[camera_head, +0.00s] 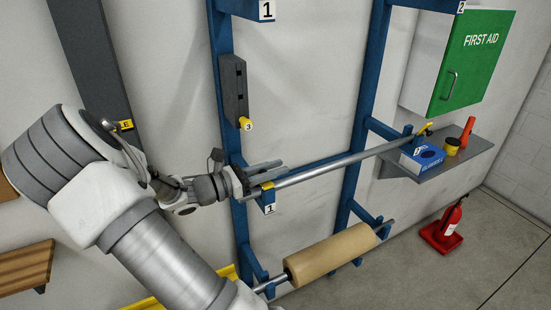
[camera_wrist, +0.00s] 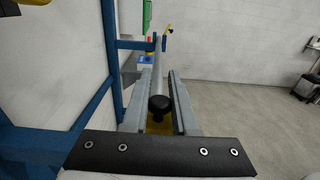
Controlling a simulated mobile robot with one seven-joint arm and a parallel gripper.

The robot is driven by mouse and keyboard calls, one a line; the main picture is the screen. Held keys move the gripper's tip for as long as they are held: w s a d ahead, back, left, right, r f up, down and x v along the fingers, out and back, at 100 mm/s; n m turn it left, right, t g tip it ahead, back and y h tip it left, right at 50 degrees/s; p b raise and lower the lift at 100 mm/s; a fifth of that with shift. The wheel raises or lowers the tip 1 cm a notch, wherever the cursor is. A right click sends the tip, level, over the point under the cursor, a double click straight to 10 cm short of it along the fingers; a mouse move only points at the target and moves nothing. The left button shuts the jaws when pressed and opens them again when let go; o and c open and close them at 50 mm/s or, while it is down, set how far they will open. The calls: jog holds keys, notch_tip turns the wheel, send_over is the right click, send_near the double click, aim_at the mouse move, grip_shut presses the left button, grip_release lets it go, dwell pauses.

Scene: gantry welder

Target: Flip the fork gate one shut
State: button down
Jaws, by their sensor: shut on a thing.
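Fork gate one is a small yellow piece (camera_head: 267,185) by the number 1 plate, at the near end of a long grey rod (camera_head: 335,168). It lies across the rod end in the head view. My gripper (camera_head: 268,170) is at this end, with its grey fingers along the rod. In the wrist view, my gripper (camera_wrist: 160,95) has the yellow gate (camera_wrist: 158,127) filling the gap between its fingers, below the rod's black end (camera_wrist: 160,108). The exact contact is partly hidden. A second yellow gate (camera_head: 425,128) stands tilted up at the rod's far end.
A blue rack (camera_head: 365,90) holds the rod and a brown roll (camera_head: 332,254) below it. A shelf (camera_head: 470,153) with a blue box (camera_head: 423,160) is at the far end, under a green first-aid cabinet (camera_head: 472,62).

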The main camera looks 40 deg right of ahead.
dwell(0.3)
jog(key=c, duration=0.7)
grip_release()
jog(key=shift+w+a, duration=0.1)
jog(key=shift+a, duration=0.05)
jog(key=b+v, duration=0.2)
jog(key=v, duration=1.5)
jog(key=shift+a+f+b, duration=0.1)
jog(key=shift+b, duration=0.3)
